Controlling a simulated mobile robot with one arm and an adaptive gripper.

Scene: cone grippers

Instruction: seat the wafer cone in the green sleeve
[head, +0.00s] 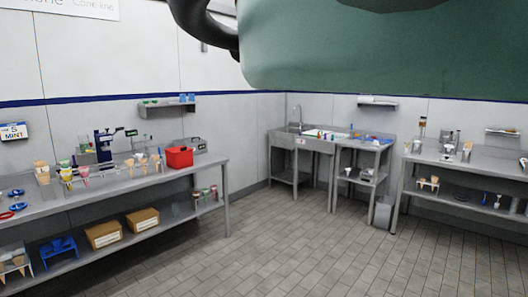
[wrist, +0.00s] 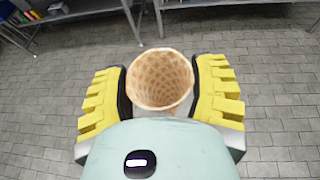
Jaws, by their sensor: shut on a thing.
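In the wrist view, my gripper (wrist: 160,88) has its yellow ridged fingers on both sides of a tan wafer cone (wrist: 162,77). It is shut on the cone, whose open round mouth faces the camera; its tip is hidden. The cone is held above the tiled floor, away from any table. The gripper is not visible in the head view. I cannot pick out the green sleeve for certain; small green items stand among the things on the left bench (head: 120,184) in the head view.
In the head view, a red box (head: 179,157), a blue device (head: 103,146) and several cones stand on the left bench. A sink unit (head: 300,141) is in the far corner. Another bench (head: 470,166) stands at the right. The tiled floor (head: 270,240) between them is clear.

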